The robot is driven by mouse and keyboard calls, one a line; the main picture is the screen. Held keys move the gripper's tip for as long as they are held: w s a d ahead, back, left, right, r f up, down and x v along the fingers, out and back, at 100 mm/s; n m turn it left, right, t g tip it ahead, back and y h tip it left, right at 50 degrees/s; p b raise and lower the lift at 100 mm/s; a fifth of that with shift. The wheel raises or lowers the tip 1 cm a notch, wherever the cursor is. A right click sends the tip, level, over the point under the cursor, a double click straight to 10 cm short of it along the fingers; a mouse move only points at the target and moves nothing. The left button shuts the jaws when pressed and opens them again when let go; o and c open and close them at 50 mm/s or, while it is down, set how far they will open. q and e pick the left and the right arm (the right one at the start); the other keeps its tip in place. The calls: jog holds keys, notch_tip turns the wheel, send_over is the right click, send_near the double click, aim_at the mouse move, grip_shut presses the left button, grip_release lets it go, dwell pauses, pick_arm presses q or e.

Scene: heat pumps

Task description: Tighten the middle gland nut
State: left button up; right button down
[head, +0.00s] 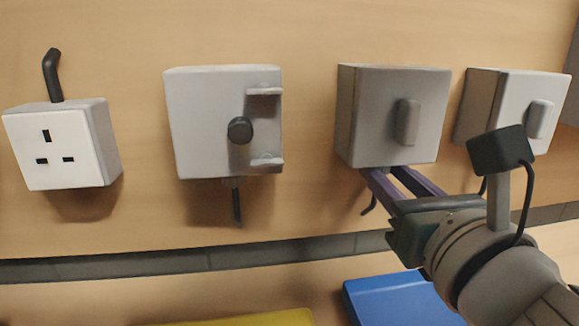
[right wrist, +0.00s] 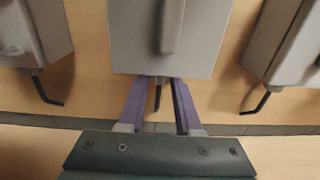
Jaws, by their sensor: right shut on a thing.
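The middle grey box (head: 376,118) with a raised rocker is on the wooden wall. Its gland nut (right wrist: 160,79) shows in the right wrist view under the box, with a dark bent cable (right wrist: 157,98) hanging from it. In the head view the nut is hidden behind my fingers. My right gripper (head: 385,172) reaches up from the lower right. Its purple fingers are on either side of the nut, just below the box, and shut on it. It also shows in the right wrist view (right wrist: 158,84). My left gripper is not in view.
A box with a black knob (head: 240,130) and cable is to the left, beside a white socket (head: 55,150). Another rocker box (head: 530,105) stands close on the right. A dark strip (head: 180,262) runs below. A blue object (head: 395,300) and a yellow one (head: 255,318) lie lower.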

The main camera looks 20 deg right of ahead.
jog(key=shift+d+r+n+t+y+p, duration=0.1)
jog(key=shift+d+n+t+y+p, duration=0.05)
jog(key=shift+n+y+p, duration=0.5)
jog(key=shift+d+r+n+t+y+p, duration=0.15)
jog(key=shift+n+y+p, duration=0.25)
jog(key=shift+y, duration=0.35)
jog(key=y, duration=0.1)
jog(key=n+y, duration=0.1)
jog(key=shift+d+f+n+y+p, duration=0.2)
jog(key=shift+n+y+p, duration=0.05)
jog(key=shift+y+p, duration=0.15)
jog(key=shift+d+n+y, duration=0.1)
jog(key=shift+n+y, duration=0.3)
jog(key=shift+y, duration=0.2)
jog(key=n+g+y+b, duration=0.1)
jog(key=n+y, duration=0.1)
jog(key=n+g+y+b, duration=0.1)
jog(key=n+y, duration=0.1)
jog(key=y, duration=0.1)
jog(key=d+n+g+y+b, duration=0.1)
jog(key=y+b, duration=0.1)
jog(key=y, duration=0.1)
jog(key=shift+w+f+n, duration=0.1)
jog(key=shift+w+n, duration=0.1)
jog(key=shift+n, duration=0.2)
jog(key=c, duration=0.6)
grip_release()
